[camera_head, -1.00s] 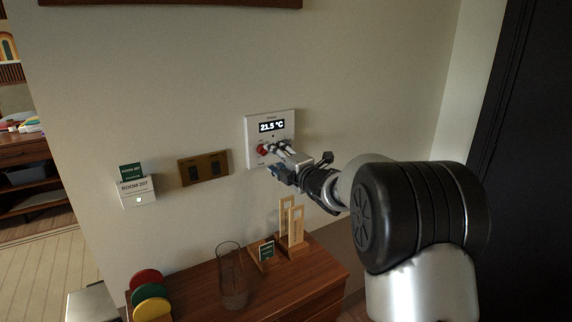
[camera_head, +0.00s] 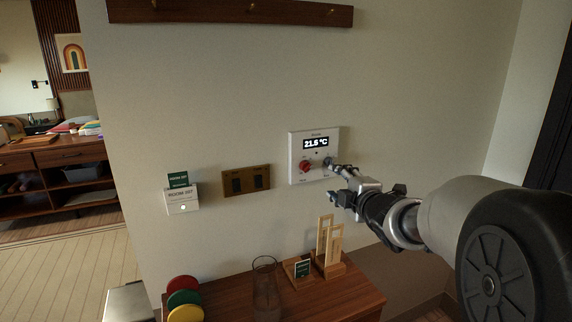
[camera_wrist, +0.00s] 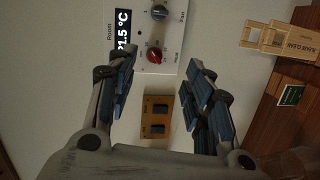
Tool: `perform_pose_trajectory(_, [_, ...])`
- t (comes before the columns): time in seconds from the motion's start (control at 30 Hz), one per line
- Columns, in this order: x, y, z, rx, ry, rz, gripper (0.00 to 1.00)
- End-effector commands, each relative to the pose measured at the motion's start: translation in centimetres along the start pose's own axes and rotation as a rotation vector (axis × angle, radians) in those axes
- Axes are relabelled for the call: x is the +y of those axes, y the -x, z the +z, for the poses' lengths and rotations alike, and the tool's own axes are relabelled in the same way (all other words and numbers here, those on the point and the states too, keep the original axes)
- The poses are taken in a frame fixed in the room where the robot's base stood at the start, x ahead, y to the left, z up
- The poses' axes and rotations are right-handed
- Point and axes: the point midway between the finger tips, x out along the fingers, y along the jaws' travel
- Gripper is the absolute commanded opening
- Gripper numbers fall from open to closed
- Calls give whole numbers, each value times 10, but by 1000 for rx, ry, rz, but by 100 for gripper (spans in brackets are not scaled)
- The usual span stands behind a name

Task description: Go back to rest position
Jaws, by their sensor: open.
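My gripper (camera_head: 338,184) is in front of the wall, just below and right of the white thermostat panel (camera_head: 297,172). In the wrist view the panel (camera_wrist: 177,35) lies beyond the fingertips, with the red knob (camera_wrist: 155,55) and the grey knob (camera_wrist: 159,12) both clear. My arm reaches in from the right.
A brown switch plate (camera_head: 246,181) and a card holder (camera_head: 182,200) are on the wall to the left. Below stands a wooden cabinet (camera_head: 355,292) with a glass vase (camera_head: 265,290), wooden tag stand (camera_head: 329,248) and coloured discs (camera_head: 183,298). The wall above is clear up to a hook rail (camera_head: 230,12).

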Motion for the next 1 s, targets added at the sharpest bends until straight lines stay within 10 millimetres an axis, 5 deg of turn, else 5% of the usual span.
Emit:
perform_pose_trajectory(0.07, [6, 37, 0, -105, -155, -56, 47])
perform_pose_trajectory(0.23, [-26, 130, -2, -341, -548, -202, 47])
perform_pose_trajectory(0.4, [-86, 236, -27, -563, -944, -360, 47])
perform_pose_trajectory(0.6, [-156, 338, -68, -768, -1281, -535, 47])
perform_pose_trajectory(0.8, [-190, 387, -92, -875, -1421, -635, 47])
perform_pose_trajectory(1.0, [-194, 393, -95, -893, -1438, -650, 47])
